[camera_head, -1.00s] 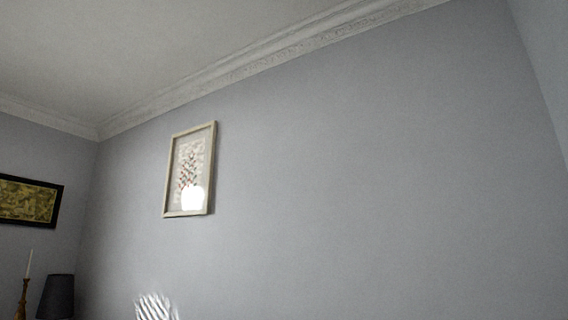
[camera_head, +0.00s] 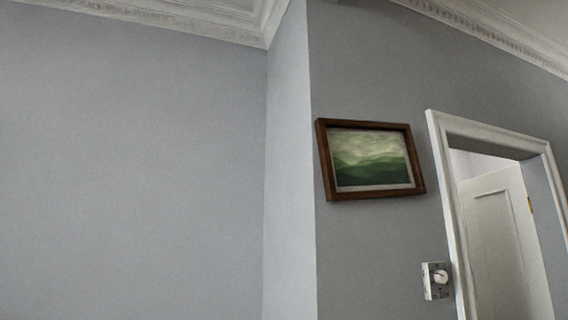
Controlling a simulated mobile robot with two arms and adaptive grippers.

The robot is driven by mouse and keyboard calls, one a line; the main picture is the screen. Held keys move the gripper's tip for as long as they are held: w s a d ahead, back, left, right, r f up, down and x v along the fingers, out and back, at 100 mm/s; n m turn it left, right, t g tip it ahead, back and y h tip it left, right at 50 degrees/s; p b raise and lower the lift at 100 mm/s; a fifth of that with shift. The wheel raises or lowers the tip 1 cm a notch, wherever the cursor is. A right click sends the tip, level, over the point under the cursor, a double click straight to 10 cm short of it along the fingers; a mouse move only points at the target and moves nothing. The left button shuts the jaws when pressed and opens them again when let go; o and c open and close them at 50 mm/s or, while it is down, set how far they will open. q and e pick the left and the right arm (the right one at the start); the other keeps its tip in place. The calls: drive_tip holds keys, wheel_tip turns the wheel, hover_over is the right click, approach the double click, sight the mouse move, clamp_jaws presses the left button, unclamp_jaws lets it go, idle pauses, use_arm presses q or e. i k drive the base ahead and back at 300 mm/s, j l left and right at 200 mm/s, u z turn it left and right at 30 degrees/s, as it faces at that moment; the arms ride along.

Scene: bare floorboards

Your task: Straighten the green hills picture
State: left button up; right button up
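The green hills picture (camera_head: 370,160) hangs on the grey wall right of the middle in the head view. It shows dark green hills under a pale cloudy sky, in a brown wooden frame. It looks tilted on the wall, though the camera's slanted upward angle makes the exact tilt hard to judge. Neither of my grippers is in view.
A wall corner (camera_head: 290,170) juts out just left of the picture. A white door frame (camera_head: 447,200) with a white door (camera_head: 500,240) standing ajar is to its right. A thermostat-like box (camera_head: 436,281) is on the wall below.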

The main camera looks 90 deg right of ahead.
sight(360, 159)
drive_tip(key=l+z, duration=0.15)
drive_tip(key=z, duration=3.25)
